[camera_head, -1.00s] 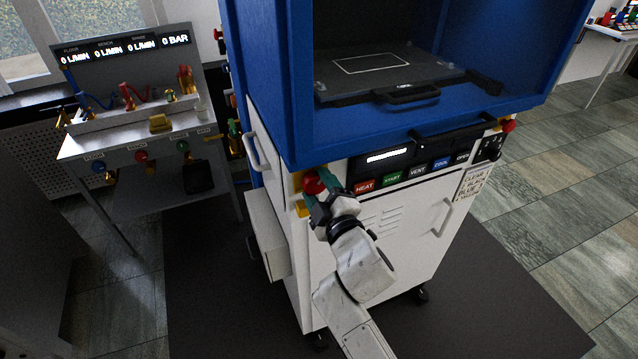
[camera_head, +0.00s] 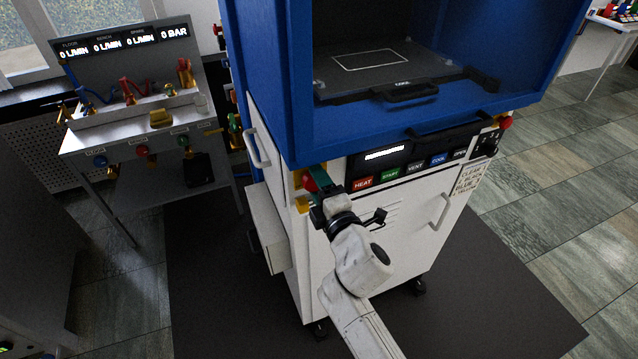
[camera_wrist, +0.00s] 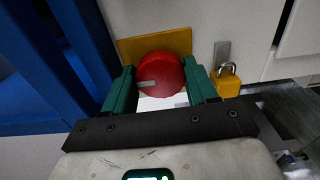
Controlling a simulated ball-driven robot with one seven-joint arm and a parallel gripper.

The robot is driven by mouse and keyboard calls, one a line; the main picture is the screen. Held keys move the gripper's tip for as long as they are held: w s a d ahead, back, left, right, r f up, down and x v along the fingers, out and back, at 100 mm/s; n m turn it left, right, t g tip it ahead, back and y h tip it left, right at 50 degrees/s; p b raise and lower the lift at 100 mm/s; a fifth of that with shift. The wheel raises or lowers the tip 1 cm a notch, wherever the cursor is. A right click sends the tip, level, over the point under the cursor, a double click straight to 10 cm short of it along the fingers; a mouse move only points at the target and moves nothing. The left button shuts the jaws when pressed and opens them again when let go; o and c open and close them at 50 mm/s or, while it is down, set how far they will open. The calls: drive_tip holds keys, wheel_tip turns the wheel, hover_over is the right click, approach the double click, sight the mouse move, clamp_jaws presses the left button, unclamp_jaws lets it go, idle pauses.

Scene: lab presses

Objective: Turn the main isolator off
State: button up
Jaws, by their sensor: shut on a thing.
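The main isolator is a red round knob (camera_wrist: 160,72) on a yellow plate (camera_wrist: 128,48), with a pale pointer bar on its left side in the wrist view. The knob also shows in the head view (camera_head: 309,184), on the white cabinet front below the blue chamber's left corner, partly covered by my gripper. My gripper (camera_wrist: 159,82) has its two green fingers on opposite sides of the knob and is shut on it. The gripper (camera_head: 320,180) also shows in the head view.
A yellow padlock (camera_wrist: 227,82) hangs from a grey hasp beside the isolator. A row of coloured buttons (camera_head: 390,173) lies to the right on the press front. A gas bench (camera_head: 140,135) stands at the left. Dark mat surrounds the cabinet.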

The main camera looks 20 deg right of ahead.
drive_tip(key=shift+f, duration=0.1)
drive_tip(key=o, duration=1)
drive_tip(key=shift+o, duration=0.2)
drive_tip(key=s, duration=1)
drive_tip(key=shift+s+b, duration=0.3)
drive_tip(key=shift+s, duration=0.1)
drive_tip(key=s+d+f+m+g+h, duration=0.4)
drive_tip(key=s+d+f+m+g, duration=0.55)
drive_tip(key=s+f+m, duration=0.2)
drive_tip(key=s+a+f+m+g+y, duration=0.1)
drive_tip(key=s+f+m+g+y, duration=0.1)
drive_tip(key=s, duration=0.6)
drive_tip(key=s+a+f+m+g+y, duration=0.1)
drive_tip(key=s+f+m+g, duration=0.2)
drive_tip(key=s+m+g, duration=0.2)
drive_tip(key=s, duration=0.3)
drive_tip(key=shift+s+f+y, duration=0.2)
drive_tip(key=shift+f+y, duration=0.05)
drive_tip(key=shift+y, duration=0.15)
